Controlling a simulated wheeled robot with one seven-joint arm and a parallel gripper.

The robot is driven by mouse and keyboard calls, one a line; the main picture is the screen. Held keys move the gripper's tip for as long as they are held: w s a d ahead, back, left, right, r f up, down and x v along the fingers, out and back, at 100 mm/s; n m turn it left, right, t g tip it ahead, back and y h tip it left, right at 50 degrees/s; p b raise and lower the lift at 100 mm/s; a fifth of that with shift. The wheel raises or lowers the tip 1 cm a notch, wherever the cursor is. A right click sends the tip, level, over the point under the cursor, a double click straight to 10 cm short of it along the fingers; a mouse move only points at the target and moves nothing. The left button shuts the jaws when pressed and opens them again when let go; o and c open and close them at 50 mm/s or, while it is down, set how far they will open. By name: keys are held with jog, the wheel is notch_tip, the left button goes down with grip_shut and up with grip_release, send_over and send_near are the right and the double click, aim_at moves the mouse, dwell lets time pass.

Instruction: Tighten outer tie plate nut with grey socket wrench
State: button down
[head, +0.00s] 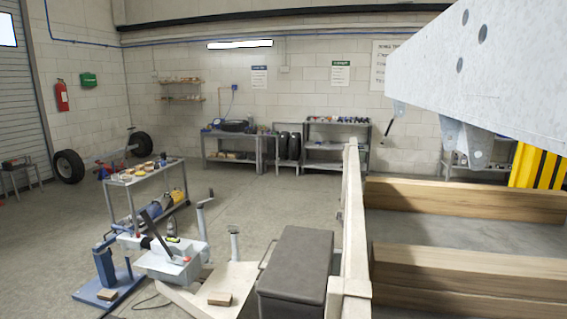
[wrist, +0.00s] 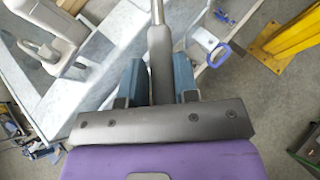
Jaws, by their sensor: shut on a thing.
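In the wrist view my gripper (wrist: 159,72) has its two blue fingers closed on the dark grey handle of the grey socket wrench (wrist: 158,38). The wrench's bright shaft runs up out of the top of the picture, so its socket end is hidden. The galvanised trailer frame (wrist: 112,38) lies beyond the fingers. In the head view a large pale frame beam (head: 490,65) with round holes fills the upper right. A bracket (head: 470,140) hangs under it. I cannot make out the outer tie plate nut in either view. My gripper does not show in the head view.
Timber beams (head: 455,258) lie at the right, beside a pale upright post (head: 352,220). A dark grey box (head: 297,260) stands left of the post. A tool cart (head: 140,175) is further left. Open floor lies mid-room.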

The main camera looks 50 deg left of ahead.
jog(key=c, duration=1.7)
grip_release()
jog(key=shift+f, duration=0.1)
grip_shut()
jog(key=shift+d, duration=0.1)
jog(key=shift+w+d+r, duration=0.1)
jog(key=shift+d+r, duration=0.05)
jog(key=shift+r, duration=0.55)
jog(key=shift+d+r, duration=0.1)
jog(key=shift+w+d+r, duration=0.1)
jog(key=shift+r, duration=0.2)
jog(key=shift+a+r, duration=0.2)
jog(key=shift+r, duration=0.15)
